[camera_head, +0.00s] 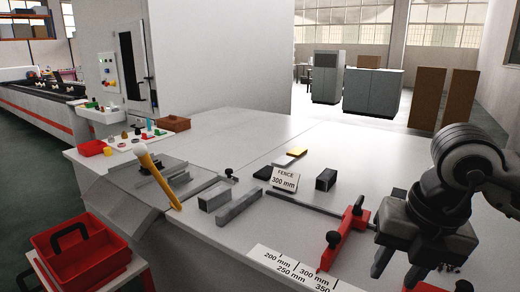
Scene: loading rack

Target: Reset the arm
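My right gripper (397,272) is at the right, over the near right part of the white worktable (330,155). Its two dark fingers point down and stand apart, with bare table showing between them. I see nothing held in it. My dark grey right arm (470,165) comes in from the right edge. A red stop (343,238) on a dark rail stands just left of the gripper, apart from it. My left gripper and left arm are not in view.
A sign reading "FENCE 300 mm" (285,179) stands mid-table near grey metal profiles (238,205) and a square tube (326,180). A length scale (300,268) lies at the front edge. A yellow handle (160,178) rises at left. Red bins (80,255) stand lower left.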

